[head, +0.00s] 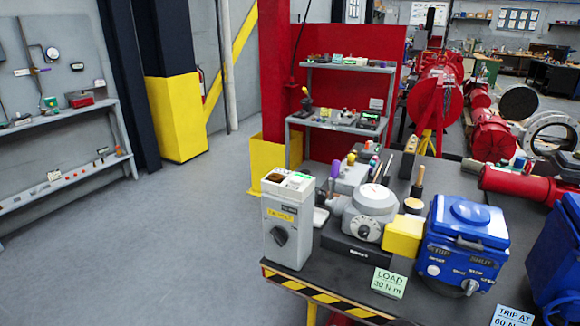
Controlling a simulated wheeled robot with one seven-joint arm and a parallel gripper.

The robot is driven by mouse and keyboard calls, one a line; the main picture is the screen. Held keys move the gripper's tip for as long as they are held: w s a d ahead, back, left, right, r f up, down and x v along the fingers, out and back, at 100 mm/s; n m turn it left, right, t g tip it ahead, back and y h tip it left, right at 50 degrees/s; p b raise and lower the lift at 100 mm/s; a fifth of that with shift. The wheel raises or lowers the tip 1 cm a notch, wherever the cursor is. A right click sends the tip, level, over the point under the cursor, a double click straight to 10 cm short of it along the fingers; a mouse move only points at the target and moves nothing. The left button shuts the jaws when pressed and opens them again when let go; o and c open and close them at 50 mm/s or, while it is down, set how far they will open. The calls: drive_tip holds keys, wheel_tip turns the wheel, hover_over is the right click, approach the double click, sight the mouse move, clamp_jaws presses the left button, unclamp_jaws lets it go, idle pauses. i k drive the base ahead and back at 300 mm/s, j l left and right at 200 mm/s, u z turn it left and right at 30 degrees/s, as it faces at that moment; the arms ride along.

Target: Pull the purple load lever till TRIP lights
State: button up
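A purple-topped lever (335,170) stands upright on the bench, behind and left of the grey actuator unit (368,208) with its round top and front dial. Its lower end is partly hidden. A green-white sign reading LOAD 30 N m (389,283) stands at the bench front. A second sign (511,316) at the lower right begins TRIP AT 60 and is cut off. My gripper is not in view.
A grey box with a black knob (281,236) stands at the bench's left corner. A yellow block (403,237) joins the actuator and blue box. Hazard stripes mark the bench's front edge (335,303). Open grey floor (140,250) lies left. Red columns and shelves stand behind.

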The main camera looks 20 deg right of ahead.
sight(335, 172)
drive_tip(key=i+j+z, duration=0.5)
drive_tip(key=i, duration=0.2)
drive_tip(key=i+j+z, duration=0.95)
drive_tip(key=i+j, duration=0.15)
drive_tip(key=j, duration=0.4)
